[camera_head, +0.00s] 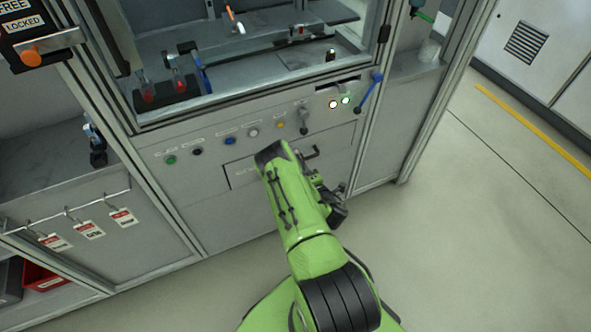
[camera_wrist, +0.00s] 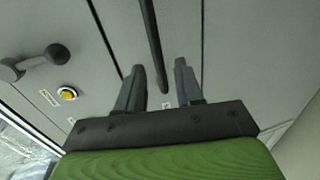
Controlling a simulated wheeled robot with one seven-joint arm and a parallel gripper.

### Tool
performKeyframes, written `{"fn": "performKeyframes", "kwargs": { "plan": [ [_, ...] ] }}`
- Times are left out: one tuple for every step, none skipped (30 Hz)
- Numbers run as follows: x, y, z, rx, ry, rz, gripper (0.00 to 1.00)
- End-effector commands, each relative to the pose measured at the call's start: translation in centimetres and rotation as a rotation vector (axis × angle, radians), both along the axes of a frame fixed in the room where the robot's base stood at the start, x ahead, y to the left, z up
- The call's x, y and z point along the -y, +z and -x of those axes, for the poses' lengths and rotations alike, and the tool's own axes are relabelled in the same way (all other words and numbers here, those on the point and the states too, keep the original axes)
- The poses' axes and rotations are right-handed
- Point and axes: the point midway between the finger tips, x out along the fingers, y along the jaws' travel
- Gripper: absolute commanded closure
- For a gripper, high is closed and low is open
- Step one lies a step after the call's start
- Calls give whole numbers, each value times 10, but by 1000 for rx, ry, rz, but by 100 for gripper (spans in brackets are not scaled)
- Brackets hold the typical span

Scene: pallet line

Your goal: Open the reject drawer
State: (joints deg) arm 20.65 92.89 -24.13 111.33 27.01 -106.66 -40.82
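The reject drawer (camera_head: 338,143) is a flat grey front low in the machine's panel, partly hidden by my green arm. A short piece of its dark handle (camera_head: 312,153) shows beyond the arm. In the wrist view the handle (camera_wrist: 151,40) is a dark bar running down from the top edge. My gripper (camera_wrist: 159,66) is open at the drawer front, with one finger on each side of the bar. Gaps show between the bar and both fingers. The fingertips are hidden in the head view. The drawer front looks flush with the panel.
Above the drawer is a row of coloured buttons, including a blue one (camera_head: 229,141) and a yellow one (camera_head: 280,125). A grey knob lever (camera_head: 304,119) and a blue handle (camera_head: 369,92) stick out nearby. Red-and-white tags (camera_head: 89,230) hang at left. The floor at right is clear.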

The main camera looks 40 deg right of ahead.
Motion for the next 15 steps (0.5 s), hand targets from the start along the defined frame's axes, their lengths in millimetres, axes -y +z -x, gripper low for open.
{"fn": "performKeyframes", "kwargs": {
  "plan": [
    [3, -3, -12, 2, 6, 6, 64],
    [4, -4, -19, 2, 6, 5, 64],
    [7, -5, -26, 2, 5, 5, 64],
    [8, -7, -31, 1, 5, 4, 64],
    [10, -8, -35, 0, 4, 3, 64],
    [12, -9, -40, 0, 3, 5, 64],
    [12, -9, -43, -1, 3, 3, 64],
    [13, -9, -45, -1, 2, 3, 64],
    [14, -9, -48, -1, 2, 3, 64],
    [15, -9, -49, -1, 0, 2, 64],
    [15, -9, -49, -1, 0, 2, 64],
    [15, -9, -50, -1, -1, 2, 64],
    [15, -9, -50, -2, -1, 2, 64],
    [15, -8, -49, -1, -2, 1, 64],
    [15, -8, -49, 0, -1, 1, 64]
  ]
}}
